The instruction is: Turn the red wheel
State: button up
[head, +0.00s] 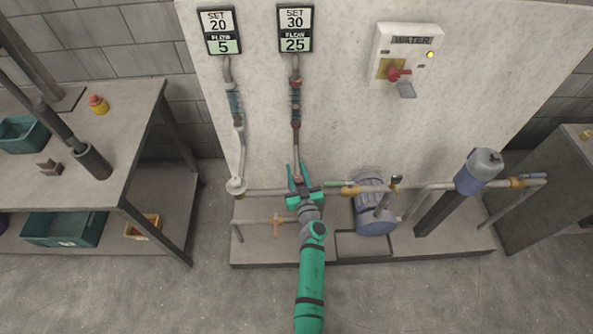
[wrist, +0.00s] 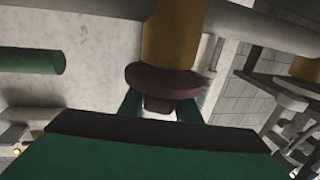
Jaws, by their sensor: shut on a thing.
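The red wheel (wrist: 165,78) shows in the wrist view as a dark red disc with a smaller hub, mounted on a yellow valve body (wrist: 172,38) on a grey pipe. My gripper (wrist: 160,106) has one green finger on each side of the hub and is shut on the wheel. In the head view my gripper (head: 297,174) is at the pipe below the right-hand gauge line and hides most of the wheel. Two displays hang on the panel: the left one (head: 219,30) reads SET 20, FLOW 5; the right one (head: 295,28) reads SET 30, FLOW 25.
A WATER box (head: 406,52) with a red switch and a lit yellow lamp is on the panel. A blue-grey pump (head: 375,215) and a grey-blue cylinder (head: 478,172) stand right of my arm. A workbench (head: 130,130) with bins is at the left. The floor in front is clear.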

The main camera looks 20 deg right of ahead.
jog(key=shift+s+a+n+g+y, duration=0.2)
jog(key=shift+a+n+g+y, duration=0.5)
jog(key=shift+n+y, duration=1.4)
jog(key=shift+s+a+n+g+y, duration=0.25)
jog(key=shift+n+g+y, duration=0.95)
jog(key=shift+y, duration=1.55)
jog(key=shift+s+a+n+g+y, duration=0.15)
jog(key=shift+a+n+g+y, duration=0.55)
jog(key=shift+n+y, duration=1.45)
jog(key=shift+d+m+g+y, duration=0.1)
jog(key=shift+m+g+y, duration=0.2)
jog(key=shift+y, duration=0.1)
jog(key=o, duration=1.1)
jog(key=shift+c, duration=0.2)
jog(key=shift+s, duration=0.1)
jog(key=v, duration=1)
jog(key=shift+s+d, duration=0.25)
jog(key=shift+d, duration=0.05)
